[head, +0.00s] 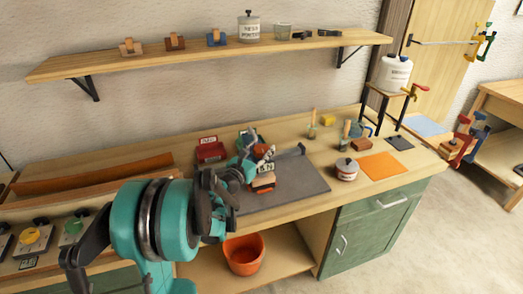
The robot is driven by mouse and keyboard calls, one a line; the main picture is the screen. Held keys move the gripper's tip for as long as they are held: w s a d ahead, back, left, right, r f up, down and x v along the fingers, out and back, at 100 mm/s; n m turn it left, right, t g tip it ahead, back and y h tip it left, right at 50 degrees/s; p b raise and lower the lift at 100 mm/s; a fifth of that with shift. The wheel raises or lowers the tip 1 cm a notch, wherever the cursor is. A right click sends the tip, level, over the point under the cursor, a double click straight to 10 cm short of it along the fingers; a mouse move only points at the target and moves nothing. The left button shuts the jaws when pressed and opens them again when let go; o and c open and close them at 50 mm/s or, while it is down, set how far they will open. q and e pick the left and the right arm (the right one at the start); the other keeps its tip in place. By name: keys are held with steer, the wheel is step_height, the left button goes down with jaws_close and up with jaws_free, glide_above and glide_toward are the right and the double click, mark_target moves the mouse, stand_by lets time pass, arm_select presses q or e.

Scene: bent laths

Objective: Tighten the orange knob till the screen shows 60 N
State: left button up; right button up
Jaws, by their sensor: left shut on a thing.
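My left arm reaches in from the lower left, and its gripper (249,168) is at a small device on the dark grey mat (295,185). The gripper is shut, apparently on the orange knob, but its fingertips and the grip are mostly hidden by my wrist. An orange part (263,183) shows just right of and below the gripper; I cannot tell if it is the knob itself. A white label with black marks (266,164) stands beside it. I cannot read any force value on a screen. My right gripper is not in view.
A red box (210,150) stands behind the gripper. A white tin (347,169) and an orange sheet (380,166) lie to the right. Knobbed boxes (33,237) stand at the left. A wall shelf (200,56) runs above. An orange bucket (244,254) sits below the bench.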

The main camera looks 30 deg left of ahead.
arm_select(q)
steer(key=m+g+h, duration=0.1)
steer(key=m+h, duration=0.1)
steer(key=h, duration=0.2)
steer(key=m+g+h, duration=0.1)
steer(key=m+h, duration=0.2)
steer(key=h, duration=0.1)
steer(key=shift+a+m+h, duration=0.15)
steer(key=shift+m+h, duration=0.15)
steer(key=m+g+h, duration=0.5)
steer(key=h, duration=0.1)
steer(key=shift+p, duration=0.4)
steer(key=shift+m+g+h, duration=0.3)
steer(key=o, duration=1.2)
steer(key=shift+d, duration=0.2)
steer(key=shift+c, duration=0.2)
